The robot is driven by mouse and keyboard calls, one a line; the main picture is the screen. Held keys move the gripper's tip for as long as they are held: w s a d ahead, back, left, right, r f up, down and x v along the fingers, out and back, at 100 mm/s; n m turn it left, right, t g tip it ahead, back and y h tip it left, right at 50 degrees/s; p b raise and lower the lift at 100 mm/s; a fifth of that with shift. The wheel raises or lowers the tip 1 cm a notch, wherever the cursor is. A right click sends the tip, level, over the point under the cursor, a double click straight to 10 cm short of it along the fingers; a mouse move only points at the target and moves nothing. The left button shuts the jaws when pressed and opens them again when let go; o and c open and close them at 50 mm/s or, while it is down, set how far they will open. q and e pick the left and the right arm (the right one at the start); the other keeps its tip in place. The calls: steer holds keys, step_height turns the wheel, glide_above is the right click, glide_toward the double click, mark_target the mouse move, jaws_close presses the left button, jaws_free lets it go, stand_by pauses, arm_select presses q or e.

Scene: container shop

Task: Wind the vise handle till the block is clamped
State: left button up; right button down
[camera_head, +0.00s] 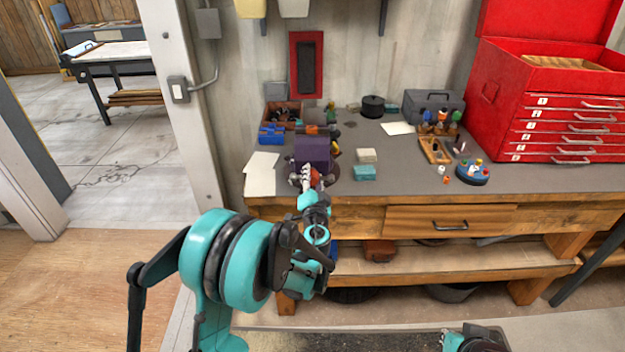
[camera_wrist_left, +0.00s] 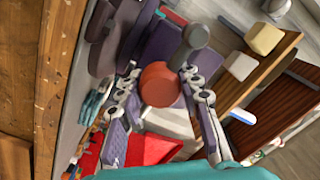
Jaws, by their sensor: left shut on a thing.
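The purple vise (camera_head: 312,150) sits at the front edge of the workbench, left of the middle. Its purple body also shows behind my fingers in the wrist view (camera_wrist_left: 165,42). My left gripper (camera_head: 309,180) is at the vise's front and is shut on the red ball knob of the handle (camera_wrist_left: 160,85). The knob lies between the two fingers, and a grey rounded end (camera_wrist_left: 196,35) shows beside it. My gripper hides part of the handle. I cannot tell whether a block is between the jaws. Part of my right arm shows at the bottom edge, its gripper unseen.
A cream block (camera_head: 367,155) and a teal block (camera_head: 364,172) lie right of the vise. Papers (camera_head: 261,174) and a blue box (camera_head: 271,134) are at its left. A red tool chest (camera_head: 560,110) stands at the right.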

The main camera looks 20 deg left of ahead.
arm_select(q)
steer(key=m+b, duration=0.1)
steer(key=m, duration=0.3)
steer(key=shift+f+m, duration=0.15)
steer(key=shift+m, duration=0.15)
steer(key=m+b, duration=0.1)
steer(key=m, duration=0.2)
steer(key=shift+m, duration=0.4)
steer(key=m, duration=0.3)
steer(key=shift+d+m+h+b, duration=0.1)
steer(key=shift+m+h+b, duration=0.2)
steer(key=shift+s+m, duration=0.1)
steer(key=shift+m, duration=1.7)
steer(key=o, duration=1.2)
steer(key=shift+c, duration=0.2)
